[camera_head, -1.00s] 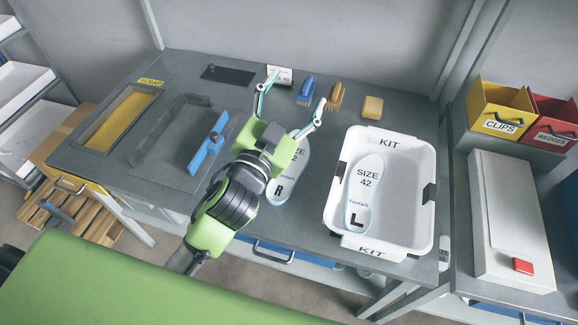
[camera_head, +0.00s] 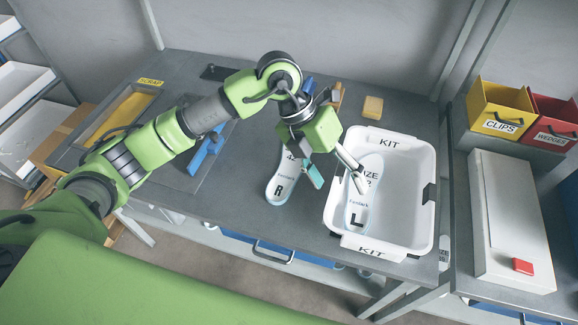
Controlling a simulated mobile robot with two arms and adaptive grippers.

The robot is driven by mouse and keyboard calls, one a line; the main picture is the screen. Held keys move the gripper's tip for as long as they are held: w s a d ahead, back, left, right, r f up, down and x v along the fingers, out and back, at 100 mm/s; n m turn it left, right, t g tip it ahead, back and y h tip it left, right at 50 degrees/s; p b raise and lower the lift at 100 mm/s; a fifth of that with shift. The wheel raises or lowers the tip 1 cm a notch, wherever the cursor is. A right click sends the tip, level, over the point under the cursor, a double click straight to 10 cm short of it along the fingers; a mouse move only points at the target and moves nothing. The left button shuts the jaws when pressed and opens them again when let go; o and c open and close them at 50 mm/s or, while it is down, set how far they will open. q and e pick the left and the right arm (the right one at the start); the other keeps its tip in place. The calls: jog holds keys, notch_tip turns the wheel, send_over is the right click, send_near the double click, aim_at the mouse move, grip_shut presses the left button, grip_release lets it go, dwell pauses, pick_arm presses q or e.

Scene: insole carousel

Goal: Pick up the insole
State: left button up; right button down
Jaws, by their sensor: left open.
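One insole (camera_head: 279,187), pale with a blue edge and marked R, lies flat on the grey table, its upper part hidden behind my left gripper. A second insole (camera_head: 357,212), marked L, lies inside the white KIT tray (camera_head: 424,222) on its left side. My left gripper (camera_head: 340,180) is open, its fingers pointing down and right. One finger is beside the R insole, the other is over the tray's left part and covers some of the L insole. Nothing shows between the fingers. My right gripper is not in view.
A yellow block (camera_head: 373,107) lies behind the tray. A blue-handled tool (camera_head: 207,152) lies left of the R insole, near the SCRAP opening (camera_head: 130,108). CLIPS (camera_head: 497,115) and WEDGES (camera_head: 553,126) bins and a white box (camera_head: 508,220) stand at right.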

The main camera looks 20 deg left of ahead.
pick_arm(q)
jog(key=w+a+n+t+y, duration=0.1)
jog(key=w+a+y, duration=0.15)
jog(key=a, duration=0.45)
jog(key=w+a+n+y, duration=0.1)
jog(key=w+a+y, duration=0.1)
jog(key=a+y, duration=0.35)
jog(key=h+p, duration=0.2)
send_over(281, 187)
jog(key=f, duration=0.8)
jog(key=shift+s+f, duration=0.2)
jog(key=shift+s, duration=0.05)
jog(key=f+p, duration=0.1)
jog(key=f, duration=0.3)
jog(key=shift+w+p, duration=0.2)
jog(key=shift+p, duration=0.15)
jog(key=shift+f, duration=0.7)
jog(key=c, duration=1.1)
